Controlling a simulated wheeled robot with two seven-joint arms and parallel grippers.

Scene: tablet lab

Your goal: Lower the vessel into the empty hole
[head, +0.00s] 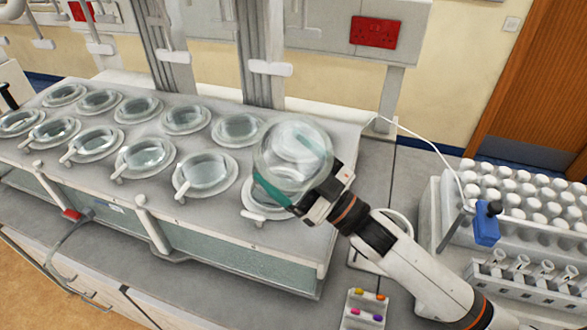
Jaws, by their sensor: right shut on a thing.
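A clear round glass vessel (287,152) is held by my right gripper (296,200), which is shut on it from the lower right. Teal finger pads show along its side. The vessel is over the right end of the dissolution bath (225,222), in front of the back right part of its top. A ringed hole (258,214) at the front right shows partly below the gripper; the vessel and gripper hide the rest, so I cannot tell what is in it. Several other holes hold glass vessels, such as one vessel (205,170) to the left. My left gripper is not in view.
Grey uprights (258,50) stand behind the bath with white shafts. At the right are a rack of white-capped bottles (520,195), a blue clamp (486,226) and a tube rack (525,278). A small tray of coloured tablets (363,312) lies at the front.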

